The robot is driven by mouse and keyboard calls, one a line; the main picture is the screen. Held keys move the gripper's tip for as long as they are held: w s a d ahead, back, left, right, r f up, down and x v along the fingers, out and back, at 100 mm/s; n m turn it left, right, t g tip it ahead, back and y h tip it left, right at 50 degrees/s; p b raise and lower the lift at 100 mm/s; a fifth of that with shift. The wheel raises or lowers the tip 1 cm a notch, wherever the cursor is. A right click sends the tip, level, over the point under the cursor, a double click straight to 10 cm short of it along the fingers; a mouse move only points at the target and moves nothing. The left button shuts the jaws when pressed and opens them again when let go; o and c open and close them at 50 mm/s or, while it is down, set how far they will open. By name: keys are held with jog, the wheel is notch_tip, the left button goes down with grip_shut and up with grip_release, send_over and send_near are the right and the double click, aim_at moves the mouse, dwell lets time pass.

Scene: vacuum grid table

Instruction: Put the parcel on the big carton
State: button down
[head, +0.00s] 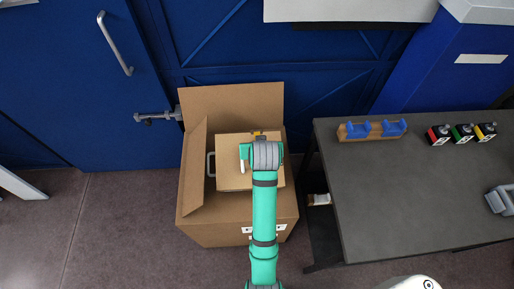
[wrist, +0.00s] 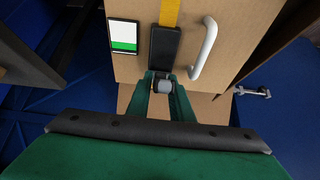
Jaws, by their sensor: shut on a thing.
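The parcel (head: 232,178) is a light tan box with a pale handle on its left side, over the big carton in the head view. In the wrist view the parcel (wrist: 185,70) fills the top middle, with a yellow strap, a black piece, a green-and-white label and a white handle. The big carton (head: 210,228) is a brown box on the floor with raised flaps at the back and left. My gripper (head: 262,148) is over the parcel's right part; its fingers (wrist: 162,85) are shut on the parcel near the black piece. Whether the parcel touches the carton cannot be told.
A dark grey table (head: 400,195) stands close on the right. Blue doors (head: 90,80) stand behind. The floor (head: 110,230) at left is clear.

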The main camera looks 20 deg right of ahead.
jog(key=shift+w+f, duration=0.2)
jog(key=shift+f, duration=0.2)
jog(key=shift+w+d+f, duration=0.1)
jog(key=shift+w+f, duration=0.05)
jog(key=shift+f, duration=0.45)
jog(key=shift+w+d+f, duration=0.1)
jog(key=shift+f, duration=0.5)
jog(key=shift+a+f, duration=0.25)
jog(key=shift+f, duration=0.2)
jog(key=shift+s+d, duration=0.1)
jog(key=shift+d, duration=0.05)
jog(key=c, duration=1.6)
grip_release()
jog(key=shift+s, duration=0.1)
jog(key=shift+o, duration=0.2)
jog(key=shift+r, duration=0.1)
